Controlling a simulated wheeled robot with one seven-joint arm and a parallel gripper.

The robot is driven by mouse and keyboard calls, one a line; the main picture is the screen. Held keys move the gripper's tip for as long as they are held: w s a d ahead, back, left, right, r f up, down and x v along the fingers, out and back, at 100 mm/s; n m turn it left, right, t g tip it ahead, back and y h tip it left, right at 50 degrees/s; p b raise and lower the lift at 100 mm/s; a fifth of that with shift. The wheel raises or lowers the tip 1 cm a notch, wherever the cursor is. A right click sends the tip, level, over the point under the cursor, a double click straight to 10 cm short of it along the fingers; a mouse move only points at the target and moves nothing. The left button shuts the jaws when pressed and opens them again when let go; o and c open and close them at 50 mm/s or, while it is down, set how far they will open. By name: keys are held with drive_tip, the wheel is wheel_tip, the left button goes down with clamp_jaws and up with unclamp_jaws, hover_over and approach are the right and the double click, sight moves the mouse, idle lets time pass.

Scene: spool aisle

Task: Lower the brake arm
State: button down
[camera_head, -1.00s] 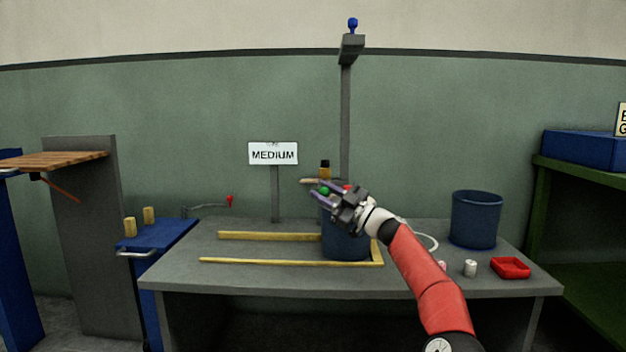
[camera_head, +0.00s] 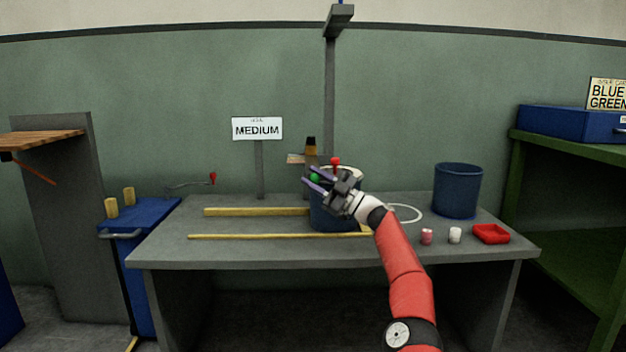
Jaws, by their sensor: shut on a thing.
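My gripper (camera_head: 315,180) is shut on a small green knob (camera_head: 315,178) above the left part of the dark blue drum (camera_head: 334,219). My gripper hides part of the drum's top and whatever the knob is fixed to. A red knob (camera_head: 335,161) stands just behind my gripper. I cannot tell for sure which part is the brake arm.
Yellow rails (camera_head: 255,212) lie on the grey table (camera_head: 300,252) around the drum. A grey post (camera_head: 330,95) and a MEDIUM sign (camera_head: 257,128) stand behind.

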drive_tip(key=shift+w+f, duration=0.1)
drive_tip(key=shift+f, duration=0.45)
drive_tip(key=c, duration=1.3)
unclamp_jaws()
drive_tip(key=shift+f, duration=0.1)
drive_tip(key=shift+o, duration=0.8)
drive_tip(key=shift+d, duration=0.1)
drive_tip(key=shift+s+d, duration=0.2)
drive_tip(key=shift+d, duration=0.3)
drive_tip(key=b+v, duration=0.1)
drive_tip(key=v, duration=0.5)
drive_tip(key=shift+s+f, duration=0.15)
drive_tip(key=shift+f, duration=0.05)
drive_tip(key=shift+d, duration=0.15)
